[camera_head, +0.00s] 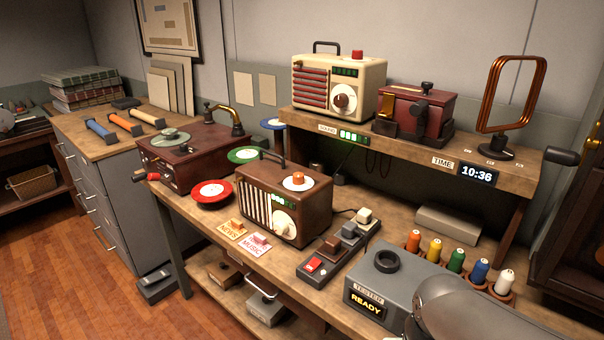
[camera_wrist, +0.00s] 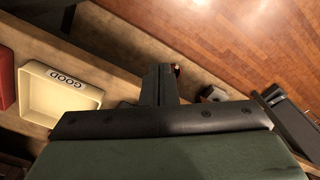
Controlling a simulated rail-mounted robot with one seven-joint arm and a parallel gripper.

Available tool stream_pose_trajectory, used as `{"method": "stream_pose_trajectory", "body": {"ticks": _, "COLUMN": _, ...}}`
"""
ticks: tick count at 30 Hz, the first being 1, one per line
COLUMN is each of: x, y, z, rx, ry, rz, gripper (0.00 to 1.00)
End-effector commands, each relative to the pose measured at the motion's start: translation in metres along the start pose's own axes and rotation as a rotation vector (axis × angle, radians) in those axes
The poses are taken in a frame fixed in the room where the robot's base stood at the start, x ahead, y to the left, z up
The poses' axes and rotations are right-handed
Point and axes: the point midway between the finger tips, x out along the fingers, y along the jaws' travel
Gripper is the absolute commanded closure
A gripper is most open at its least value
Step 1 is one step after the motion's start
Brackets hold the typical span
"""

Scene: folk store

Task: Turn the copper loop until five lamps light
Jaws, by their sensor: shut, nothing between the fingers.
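The copper loop (camera_head: 515,85) is a rounded rectangular coil standing upright on a dark round base (camera_head: 496,153) at the right end of the raised shelf. A small strip of green lights (camera_head: 352,135) glows on the shelf's front edge beside a name label. The cream radio (camera_head: 338,88) and the brown radio (camera_head: 284,208) also carry small green displays; I cannot count their lit lamps. My gripper (camera_wrist: 160,84) shows in the wrist view with its dark fingers together and empty, over the lower bench area and floor, away from the loop. It is outside the head view.
A dark red device (camera_head: 414,112) stands left of the loop. A clock (camera_head: 478,174) reads 10:36 below it. The grey tester (camera_head: 378,282) and several thread spools (camera_head: 455,258) occupy the bench's right. A cream GOOD tray (camera_wrist: 62,98) lies left in the wrist view.

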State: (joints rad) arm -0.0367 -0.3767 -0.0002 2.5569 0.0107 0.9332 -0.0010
Motion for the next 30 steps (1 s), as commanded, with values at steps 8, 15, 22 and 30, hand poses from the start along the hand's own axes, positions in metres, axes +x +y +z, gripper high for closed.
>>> {"method": "stream_pose_trajectory", "body": {"ticks": 8, "x": 0.0, "y": 0.0, "z": -0.001, "rx": 0.002, "ry": 0.001, "rz": -0.001, "gripper": 0.61}}
{"method": "stream_pose_trajectory", "body": {"ticks": 15, "x": -0.003, "y": 0.013, "z": -0.037, "rx": 0.047, "ry": 0.116, "rz": 0.026, "gripper": 0.46}}
{"method": "stream_pose_trajectory", "body": {"ticks": 22, "x": -0.057, "y": 0.098, "z": -0.193, "rx": 0.208, "ry": 0.677, "rz": 0.154, "gripper": 0.46}}
{"method": "stream_pose_trajectory", "body": {"ticks": 30, "x": -0.176, "y": 0.21, "z": -0.298, "rx": 0.289, "ry": 1.319, "rz": 0.279, "gripper": 0.46}}
